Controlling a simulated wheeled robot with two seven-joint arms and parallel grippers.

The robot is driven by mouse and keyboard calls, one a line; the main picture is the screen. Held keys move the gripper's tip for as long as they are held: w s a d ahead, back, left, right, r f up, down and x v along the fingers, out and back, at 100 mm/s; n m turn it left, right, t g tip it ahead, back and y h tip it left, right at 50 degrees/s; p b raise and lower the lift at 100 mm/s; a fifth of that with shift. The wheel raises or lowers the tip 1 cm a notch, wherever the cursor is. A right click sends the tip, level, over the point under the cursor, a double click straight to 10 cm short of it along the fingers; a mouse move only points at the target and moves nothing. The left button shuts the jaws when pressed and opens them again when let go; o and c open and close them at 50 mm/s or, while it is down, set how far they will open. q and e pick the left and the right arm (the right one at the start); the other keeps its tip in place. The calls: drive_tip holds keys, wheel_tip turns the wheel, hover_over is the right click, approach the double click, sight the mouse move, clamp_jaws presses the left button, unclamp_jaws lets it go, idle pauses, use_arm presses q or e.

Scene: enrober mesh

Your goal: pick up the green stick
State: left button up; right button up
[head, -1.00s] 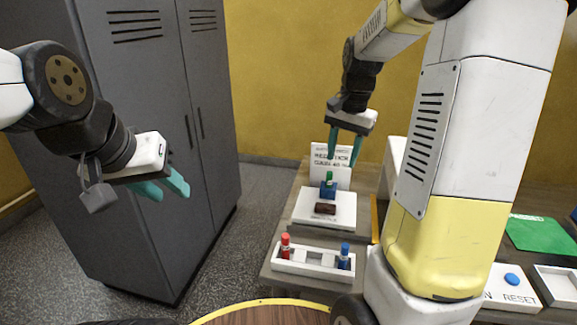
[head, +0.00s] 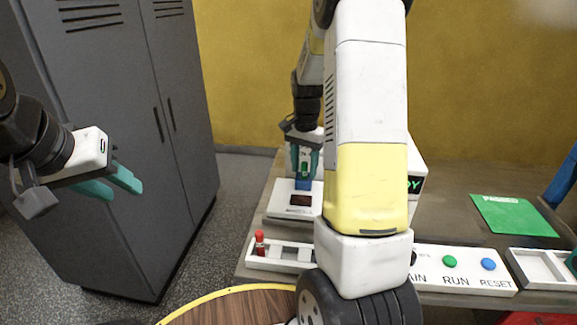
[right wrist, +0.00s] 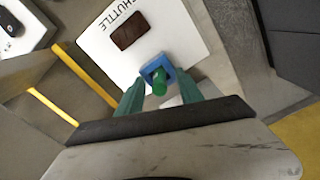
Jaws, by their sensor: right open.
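The green stick (head: 305,168) stands in a blue holder (head: 303,184) at the back of a white plate with a dark brown block. My right gripper (head: 304,172) points down over it, its teal fingers on either side. In the right wrist view the green stick (right wrist: 160,84) is upright in the blue holder (right wrist: 157,66). It lies between the open fingertips (right wrist: 159,92) with gaps on both sides. My left gripper (head: 118,186) is open and empty, in the air in front of the cabinet, far from the stick.
A white rack (head: 276,265) with a red stick (head: 260,241) is nearer me; my right arm hides its right end. A button panel (head: 465,284), a green mat (head: 512,215) and a white tray (head: 540,268) are right. A grey cabinet (head: 110,130) stands left.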

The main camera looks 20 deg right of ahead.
clamp_jaws()
drive_tip(key=shift+r, duration=0.15)
idle(0.4)
